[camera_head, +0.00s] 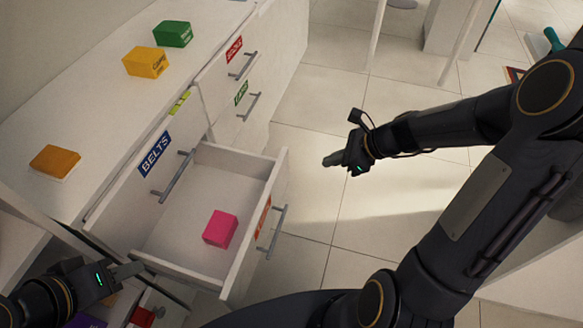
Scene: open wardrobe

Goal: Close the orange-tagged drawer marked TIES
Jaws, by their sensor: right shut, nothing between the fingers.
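The orange-tagged drawer (234,273) is pulled well out of the white cabinet. Its orange tag (263,216) and grey bar handle (272,232) are on the front, seen at a steep angle, so the lettering cannot be read. A pink box (220,229) lies inside it. My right gripper (330,161) is shut and empty, out over the floor to the right of the drawer front and apart from it. My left gripper (136,268) is at the lower left, close to the drawer's near side wall; I cannot tell whether it touches or whether its fingers are apart.
Red-tagged (234,49) and green-tagged (241,93) drawers are further along. Orange (55,161), yellow (146,62) and green (173,34) boxes sit on the cabinet top. Tiled floor (310,200) before the drawer is clear.

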